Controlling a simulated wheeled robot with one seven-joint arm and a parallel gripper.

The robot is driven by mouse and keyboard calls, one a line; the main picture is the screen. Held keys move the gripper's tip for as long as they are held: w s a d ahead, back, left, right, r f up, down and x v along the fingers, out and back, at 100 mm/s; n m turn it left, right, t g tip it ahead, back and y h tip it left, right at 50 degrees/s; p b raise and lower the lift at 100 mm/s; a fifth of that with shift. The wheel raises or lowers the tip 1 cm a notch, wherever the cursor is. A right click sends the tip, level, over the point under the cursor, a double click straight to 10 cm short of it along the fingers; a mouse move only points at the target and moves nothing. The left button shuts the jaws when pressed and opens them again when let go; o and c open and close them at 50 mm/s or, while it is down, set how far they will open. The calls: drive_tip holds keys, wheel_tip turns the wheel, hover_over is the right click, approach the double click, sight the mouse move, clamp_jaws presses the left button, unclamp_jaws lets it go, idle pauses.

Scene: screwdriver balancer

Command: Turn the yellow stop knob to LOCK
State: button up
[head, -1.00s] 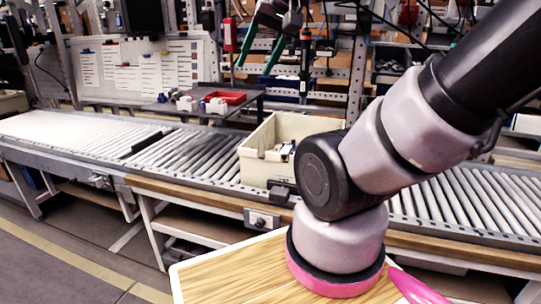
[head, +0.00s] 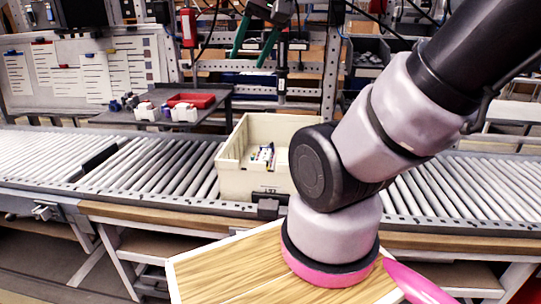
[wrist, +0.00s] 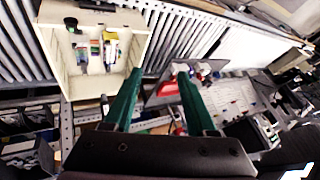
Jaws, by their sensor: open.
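I cannot make out the yellow stop knob or a LOCK mark in either view. My gripper (head: 250,58) shows at the top middle of the head view, with two green fingers apart and pointing down in front of the rack. In the wrist view my gripper (wrist: 160,72) is open, and nothing is between its fingers. A dark, slim upright tool (head: 282,72), perhaps the screwdriver, hangs just right of the fingers in the head view. The fingers look apart from it, but the depth between them is unclear.
A roller conveyor (head: 140,172) crosses the view. A cream bin (head: 232,168) with small items sits on it. Behind stand a small table (head: 110,117) with a red tray (head: 190,100), a paper-covered board (head: 150,60), and a perforated rack (head: 331,70). A red box (head: 189,28) hangs left.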

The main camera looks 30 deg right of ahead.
drive_tip(key=w+d+f+m+g, duration=0.25)
drive_tip(key=w+f+m, duration=0.25)
drive_tip(key=w, duration=0.4)
drive_tip(key=w+d+f+m+g, duration=0.1)
drive_tip(key=w+d+f+m, duration=0.4)
drive_tip(key=w, duration=0.4)
drive_tip(key=w+d+f+m+g, duration=0.1)
drive_tip(key=w+d+f+m, duration=0.1)
drive_tip(key=f, duration=0.9)
drive_tip(key=w+d+f+m+g+h, duration=0.1)
drive_tip(key=w+d+f+m, duration=0.2)
drive_tip(key=f, duration=0.8)
drive_tip(key=w+d+f+m+g+h, duration=0.1)
drive_tip(key=w+d+f+m, duration=0.2)
drive_tip(key=f, duration=0.7)
drive_tip(key=shift+w+d+f+m, duration=0.1)
drive_tip(key=shift+d+f+m, duration=0.1)
drive_tip(key=shift+m, duration=0.35)
drive_tip(key=shift+w+d+f+m, duration=0.1)
drive_tip(key=shift+f+m, duration=0.1)
drive_tip(key=shift+m, duration=0.35)
clamp_jaws()
